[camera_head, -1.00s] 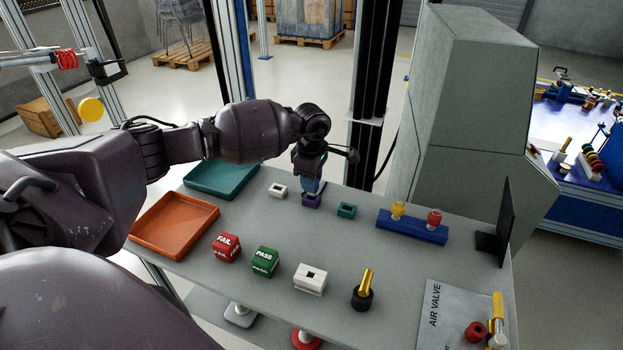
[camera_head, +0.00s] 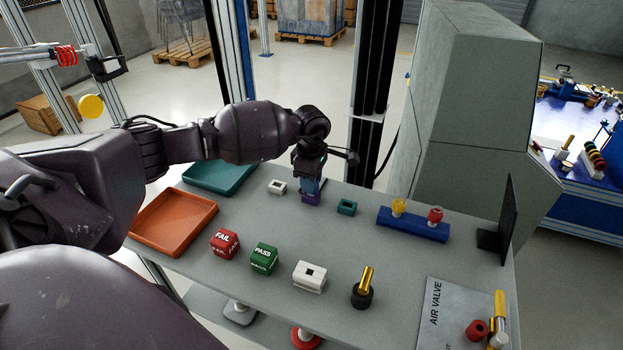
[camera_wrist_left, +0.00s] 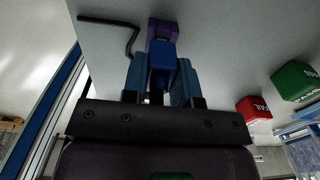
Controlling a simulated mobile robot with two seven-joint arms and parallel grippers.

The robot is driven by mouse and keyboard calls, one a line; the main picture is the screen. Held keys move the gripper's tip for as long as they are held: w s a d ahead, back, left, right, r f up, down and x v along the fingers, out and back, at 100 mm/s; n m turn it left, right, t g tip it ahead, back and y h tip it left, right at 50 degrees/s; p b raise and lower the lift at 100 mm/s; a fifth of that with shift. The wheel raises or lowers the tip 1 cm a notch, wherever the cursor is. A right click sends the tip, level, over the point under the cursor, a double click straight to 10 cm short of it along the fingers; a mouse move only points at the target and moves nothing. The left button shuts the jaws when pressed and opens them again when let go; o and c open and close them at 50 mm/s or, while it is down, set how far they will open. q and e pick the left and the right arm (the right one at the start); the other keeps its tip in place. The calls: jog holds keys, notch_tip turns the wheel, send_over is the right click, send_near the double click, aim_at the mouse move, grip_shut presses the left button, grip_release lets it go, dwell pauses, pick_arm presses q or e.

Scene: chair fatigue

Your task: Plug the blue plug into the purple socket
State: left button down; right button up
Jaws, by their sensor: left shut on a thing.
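The blue plug (camera_wrist_left: 162,58) is held between the fingers of my left gripper (camera_wrist_left: 160,82) in the left wrist view. The purple socket (camera_wrist_left: 163,29) stands on the table right at the plug's far end. In the head view my left gripper (camera_head: 309,182) points down directly over the purple socket (camera_head: 310,199), with the fingers close to its top. I cannot tell whether the plug's tip is inside the socket, as the gripper and plug hide the opening. My right gripper does not show.
A white socket (camera_head: 277,187) stands left of the purple one and a teal socket (camera_head: 346,207) right of it. Teal (camera_head: 222,178) and orange (camera_head: 173,222) trays lie left. FAIL (camera_head: 225,242) and PASS (camera_head: 264,258) cubes stand in front. A black bent rod (camera_wrist_left: 128,32) shows near the gripper.

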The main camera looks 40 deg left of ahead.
pick_arm(q)
jog(key=shift+f, duration=0.55)
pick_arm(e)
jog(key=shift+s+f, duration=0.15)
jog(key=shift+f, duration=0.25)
pick_arm(q)
jog(key=c, duration=0.8)
grip_release()
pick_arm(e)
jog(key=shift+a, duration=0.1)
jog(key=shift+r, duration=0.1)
pick_arm(q)
notch_tip(320, 180, up, 4)
jog(key=shift+r, duration=0.25)
notch_tip(320, 180, up, 5)
jog(key=shift+r, duration=0.15)
jog(key=shift+r+p, duration=0.3)
jog(key=shift+r, duration=0.25)
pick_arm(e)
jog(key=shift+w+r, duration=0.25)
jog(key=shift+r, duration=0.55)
